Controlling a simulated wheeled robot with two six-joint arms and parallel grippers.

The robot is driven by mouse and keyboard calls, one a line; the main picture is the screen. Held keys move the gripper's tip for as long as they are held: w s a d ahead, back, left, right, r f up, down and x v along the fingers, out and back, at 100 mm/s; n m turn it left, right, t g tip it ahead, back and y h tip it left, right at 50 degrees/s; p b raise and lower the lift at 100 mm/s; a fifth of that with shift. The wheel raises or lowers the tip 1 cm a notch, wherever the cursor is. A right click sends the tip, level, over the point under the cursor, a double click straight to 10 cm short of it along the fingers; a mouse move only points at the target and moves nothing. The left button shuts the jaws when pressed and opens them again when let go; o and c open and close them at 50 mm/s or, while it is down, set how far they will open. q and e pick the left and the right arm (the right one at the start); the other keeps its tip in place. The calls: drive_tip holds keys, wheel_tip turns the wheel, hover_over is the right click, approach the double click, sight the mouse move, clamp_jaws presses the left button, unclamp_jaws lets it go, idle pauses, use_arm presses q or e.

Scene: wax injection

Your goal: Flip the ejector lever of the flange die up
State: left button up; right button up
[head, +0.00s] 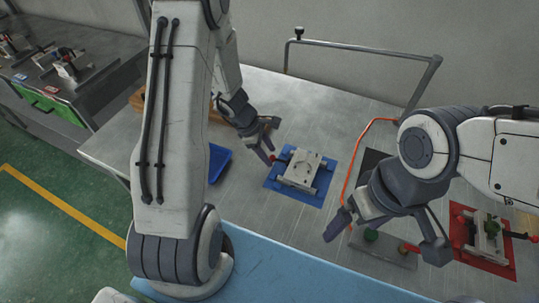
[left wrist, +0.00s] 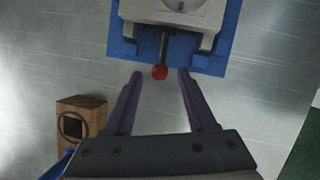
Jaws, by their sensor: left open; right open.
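The die on the blue mat (head: 301,172), which I take as the flange die, is a pale grey block with a round feature on top. In the left wrist view the die (left wrist: 178,12) is at the top edge, partly cut off. Its dark lever ends in a red ball (left wrist: 159,72) and sticks out from the die's side toward my left gripper. My left gripper (left wrist: 157,74) is open, with the red ball between its fingertips and a gap on both sides. In the head view my left gripper (head: 271,141) is at the die's left. My right gripper (head: 385,245) is open and empty.
A second die on a red mat (head: 484,236) stands at the right. A control base with a green button (head: 371,235) sits below my right gripper. An orange hose (head: 356,160) runs across the table. A blue tray (head: 218,162) and a wooden block (left wrist: 82,120) are at the left.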

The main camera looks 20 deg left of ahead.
use_arm(q)
drive_tip(key=shift+d+f, duration=0.2)
drive_tip(key=shift+f, duration=0.2)
